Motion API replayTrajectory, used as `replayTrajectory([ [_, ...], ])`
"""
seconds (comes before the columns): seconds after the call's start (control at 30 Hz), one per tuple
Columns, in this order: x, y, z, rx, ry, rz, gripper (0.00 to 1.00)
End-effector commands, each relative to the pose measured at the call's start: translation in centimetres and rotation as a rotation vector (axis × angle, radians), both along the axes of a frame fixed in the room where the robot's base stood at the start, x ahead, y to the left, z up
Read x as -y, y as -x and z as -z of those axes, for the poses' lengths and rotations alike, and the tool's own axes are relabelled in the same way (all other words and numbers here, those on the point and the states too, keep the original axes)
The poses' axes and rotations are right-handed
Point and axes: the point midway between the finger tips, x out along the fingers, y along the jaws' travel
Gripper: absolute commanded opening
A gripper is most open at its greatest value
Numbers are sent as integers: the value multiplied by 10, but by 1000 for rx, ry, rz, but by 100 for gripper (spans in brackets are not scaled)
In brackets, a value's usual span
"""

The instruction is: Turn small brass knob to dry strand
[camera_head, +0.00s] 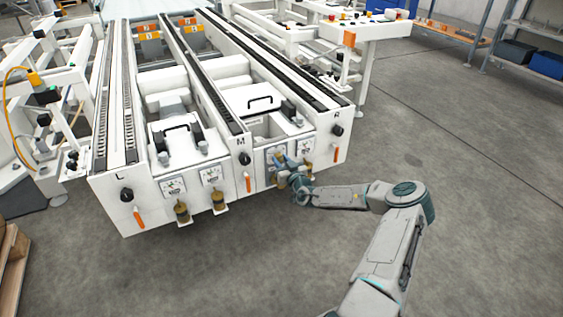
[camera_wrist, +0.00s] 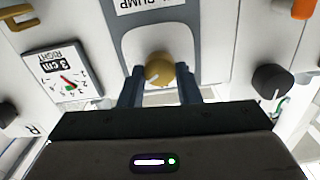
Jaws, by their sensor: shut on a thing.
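The small brass knob (camera_wrist: 158,68) is in the middle of the wrist view, on a white plate inside a grey surround. My gripper (camera_wrist: 159,82) is shut on the knob, with one dark finger on each side. In the head view my gripper (camera_head: 291,170) reaches the front face of the white machine (camera_head: 130,200), between the M and R marks; the knob cannot be made out there. An upside-down label (camera_wrist: 150,4) ending in "UMP" is above the knob in the wrist view. No strand marking is readable.
A "3 cm RIGHT" dial (camera_wrist: 66,78) is left of the knob in the wrist view. A black knob (camera_wrist: 271,80) and an orange handle (camera_wrist: 303,8) are on the right. The floor (camera_head: 440,150) at right is clear.

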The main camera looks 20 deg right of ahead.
Motion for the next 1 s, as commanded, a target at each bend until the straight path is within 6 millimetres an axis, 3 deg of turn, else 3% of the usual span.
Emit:
replayTrajectory([
  [0.37, -1, 0, -4, 2, 123, 0, 7],
  [1.0, -2, 0, -2, 22, 706, -1, 7],
])
